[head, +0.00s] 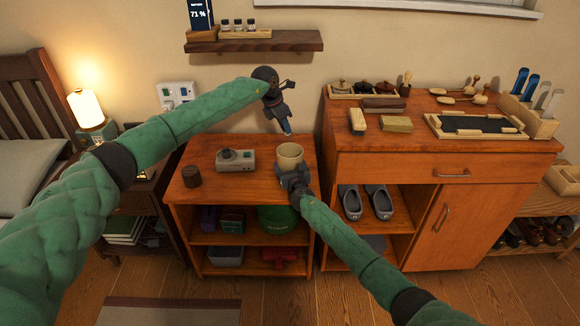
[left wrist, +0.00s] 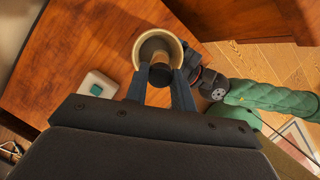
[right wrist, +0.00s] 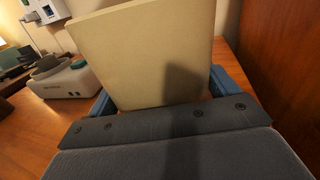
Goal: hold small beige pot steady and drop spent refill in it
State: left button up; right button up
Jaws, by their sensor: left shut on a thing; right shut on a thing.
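The small beige pot (head: 290,152) stands near the right front of the wooden cabinet top (head: 220,187). My right gripper (head: 292,175) is shut on its sides from the front; in the right wrist view the pot (right wrist: 145,50) fills the space between the blue fingers. My left gripper (head: 286,130) points down above the pot, apart from it. In the left wrist view it is shut on the spent refill (left wrist: 160,70), a short dark cylinder with a tan band, which overlaps the pot's round opening (left wrist: 178,42). The refill's height above the rim is hard to judge.
A grey-white device (head: 236,160) with a round top and a dark brown jar (head: 191,176) stand left of the pot. A taller dresser (head: 440,150) rises close on the right. A wall shelf (head: 254,42) is behind and above my left gripper.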

pick_arm(q)
jog(key=shift+f, duration=2.4)
jog(key=o, duration=1)
jog(key=shift+o, duration=0.2)
jog(key=v, duration=1.2)
pick_arm(e)
jog(key=o, duration=1)
jog(key=shift+o, duration=0.2)
